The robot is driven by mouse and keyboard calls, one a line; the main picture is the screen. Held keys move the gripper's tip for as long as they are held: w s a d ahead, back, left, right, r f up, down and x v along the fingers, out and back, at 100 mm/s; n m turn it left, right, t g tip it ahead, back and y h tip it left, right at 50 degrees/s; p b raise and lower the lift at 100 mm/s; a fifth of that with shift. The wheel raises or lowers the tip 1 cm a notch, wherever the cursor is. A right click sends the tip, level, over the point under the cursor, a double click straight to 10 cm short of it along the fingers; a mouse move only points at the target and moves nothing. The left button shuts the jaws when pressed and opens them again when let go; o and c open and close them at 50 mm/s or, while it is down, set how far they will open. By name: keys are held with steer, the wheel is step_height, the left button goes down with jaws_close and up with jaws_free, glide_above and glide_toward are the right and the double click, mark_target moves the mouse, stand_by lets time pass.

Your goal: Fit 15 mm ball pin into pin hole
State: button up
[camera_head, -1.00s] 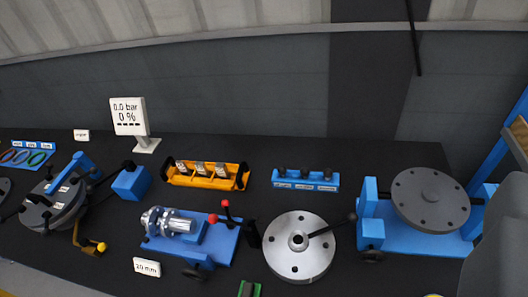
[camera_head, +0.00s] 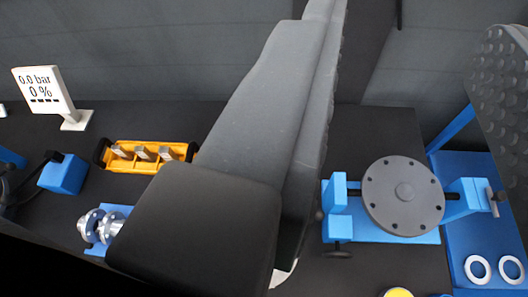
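My gripper (camera_head: 405,80) shows as two large dark grey fingers set wide apart, one across the middle and one with a dimpled pad at the right edge. It looks open, with nothing visible held between the fingers. I cannot make out the 15 mm ball pin or its hole. The small blue rack of dark-topped pieces and most of the silver flanged disc seen earlier are hidden behind the middle finger. A blue stand holding a round grey plate with a ring of holes (camera_head: 375,203) is visible between the fingers, farther off on the black bench.
An orange tray (camera_head: 184,152) with metal blocks and a blue fixture with silver flanges (camera_head: 100,228) sit left. A pressure display (camera_head: 43,90) stands behind them. A blue panel with white rings (camera_head: 480,268) is right. Bare bench (camera_head: 375,130) lies behind the blue stand.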

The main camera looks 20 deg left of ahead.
steer(key=shift+o, duration=1.4)
steer(key=shift+w, duration=0.1)
steer(key=w+a+f+m+g, duration=0.4)
steer(key=w+f+m, duration=0.1)
steer(key=w+f, duration=0.55)
steer(key=w+a+f+m+g, duration=0.3)
steer(key=w+f+m+g, duration=0.15)
steer(key=w+f, duration=0.6)
steer(key=w+a+f+m+g, duration=0.2)
steer(key=f+m, duration=0.1)
steer(key=f, duration=0.7)
steer(key=w+a+f+m+g, duration=0.2)
steer(key=a+f+m, duration=0.1)
steer(key=f, duration=0.7)
steer(key=w+a+f+m+g, duration=0.2)
steer(key=a+f+m+g, duration=0.1)
steer(key=f, duration=0.8)
steer(key=shift+a+m+b, duration=0.15)
steer(key=shift+m+b, duration=0.2)
steer(key=shift+m, duration=0.5)
steer(key=shift+a+f, duration=0.15)
steer(key=shift+f, duration=2.5)
steer(key=shift+a+f, duration=0.1)
steer(key=shift+f, duration=2.55)
steer(key=c, duration=1.1)
